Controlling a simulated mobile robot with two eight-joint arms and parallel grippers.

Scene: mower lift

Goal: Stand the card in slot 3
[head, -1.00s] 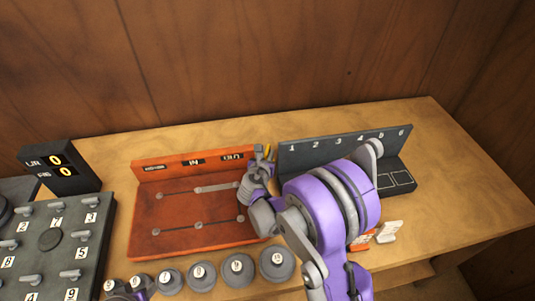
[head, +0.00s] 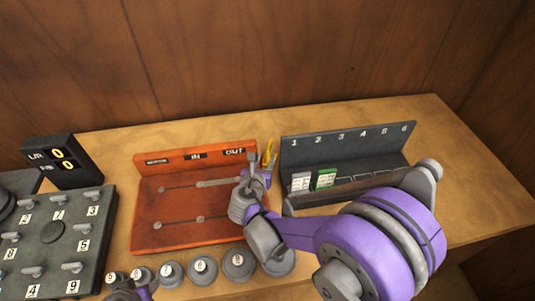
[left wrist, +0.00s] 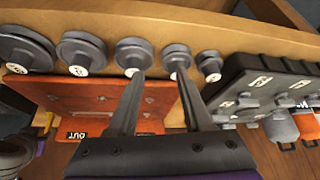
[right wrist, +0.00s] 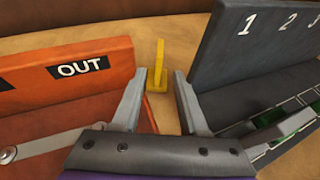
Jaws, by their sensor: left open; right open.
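The dark card rack (head: 345,147) is numbered 1 to 6. A white card (head: 301,181) is at the slot 1 end and a green card (head: 324,179) is near slot 2; the green one shows partly in the right wrist view (right wrist: 270,118). The strip under 3 looks empty, though my right arm crosses the rack's front. My right gripper (right wrist: 158,88) is open and empty between the orange board and the rack, with a yellow upright piece (right wrist: 158,65) beyond its fingertips. My left gripper (left wrist: 160,75) is open and empty, near round grey weights.
The orange board (head: 170,225) labelled IN and OUT lies left of the rack. Several numbered grey weights (head: 202,270) line its front. A grey panel with knobs (head: 60,240) and a display box (head: 60,160) are at left. The table right of the rack (head: 450,150) is clear.

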